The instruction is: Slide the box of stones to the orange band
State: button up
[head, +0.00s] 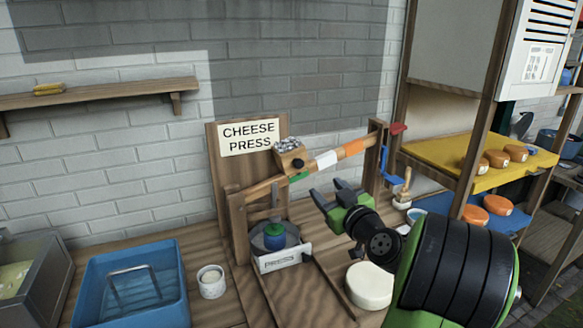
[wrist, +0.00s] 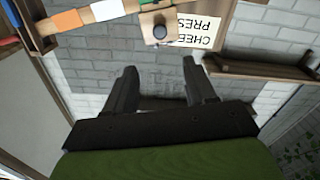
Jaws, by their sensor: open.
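The box of stones (head: 290,158) is a small wooden box heaped with grey stones, with a dark round knob on its front. The orange band (head: 355,146) is further up the beam to the right. The box also shows in the wrist view (wrist: 152,33), beyond my fingertips. My gripper (head: 328,190) is open and empty, apart from the box, below and right of it in the head view.
The press stand holds a "CHEESE PRESS" sign (head: 249,137) behind the beam. A blue tub (head: 130,285) stands left. Shelves with orange cheeses (head: 497,158) stand right.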

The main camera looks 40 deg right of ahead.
aim_at(300, 164)
jog(key=p+x, duration=0.3)
jog(key=x, duration=1.1)
jog(key=shift+w+p, duration=0.2)
jog(key=shift+p, duration=0.15)
grip_shut()
